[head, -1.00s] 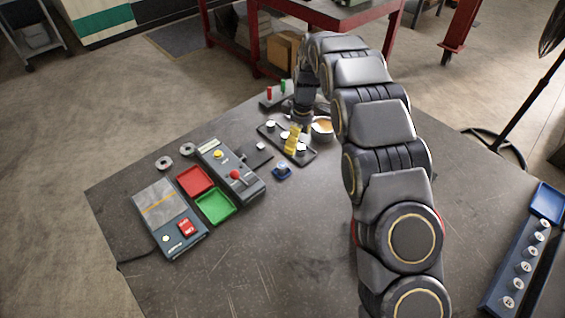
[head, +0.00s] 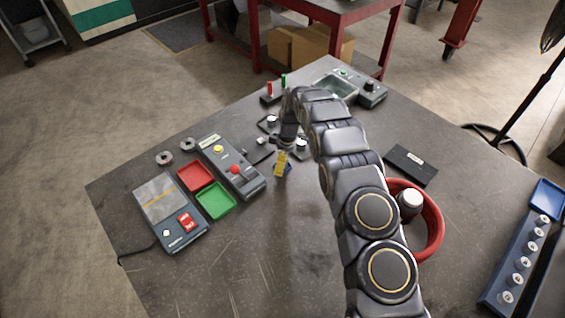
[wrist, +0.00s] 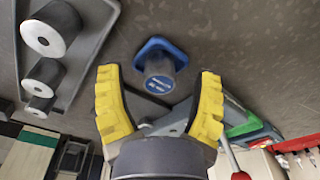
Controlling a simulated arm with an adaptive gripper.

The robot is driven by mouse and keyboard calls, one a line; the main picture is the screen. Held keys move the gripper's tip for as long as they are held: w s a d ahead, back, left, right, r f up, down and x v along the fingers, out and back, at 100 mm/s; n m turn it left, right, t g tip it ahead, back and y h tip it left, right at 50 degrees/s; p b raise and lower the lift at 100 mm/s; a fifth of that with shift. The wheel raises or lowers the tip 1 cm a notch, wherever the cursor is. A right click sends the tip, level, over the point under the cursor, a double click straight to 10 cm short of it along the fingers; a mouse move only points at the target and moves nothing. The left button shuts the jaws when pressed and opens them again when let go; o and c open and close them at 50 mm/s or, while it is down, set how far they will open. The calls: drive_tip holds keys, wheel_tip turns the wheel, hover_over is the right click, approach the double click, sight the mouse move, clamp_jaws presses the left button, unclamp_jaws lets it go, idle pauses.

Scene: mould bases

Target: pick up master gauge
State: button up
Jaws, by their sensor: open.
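The master gauge is a short grey cylinder with a blue label on a blue base; in the wrist view (wrist: 158,72) it shows just beyond and between my fingertips. In the wrist view my gripper (wrist: 157,88) is open, with one yellow finger on each side and nothing held. Whether a finger touches the gauge I cannot tell.
A grey tray (wrist: 92,62) with several dark, white-faced cylinders lies close by. A control box with a red knob (head: 235,169) stands left, beside red (head: 195,177) and green (head: 214,200) trays. A red ring (head: 435,225) lies right of my arm.

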drive_tip(key=shift+f, duration=0.3)
clamp_jaws()
drive_tip(key=shift+r, duration=0.1)
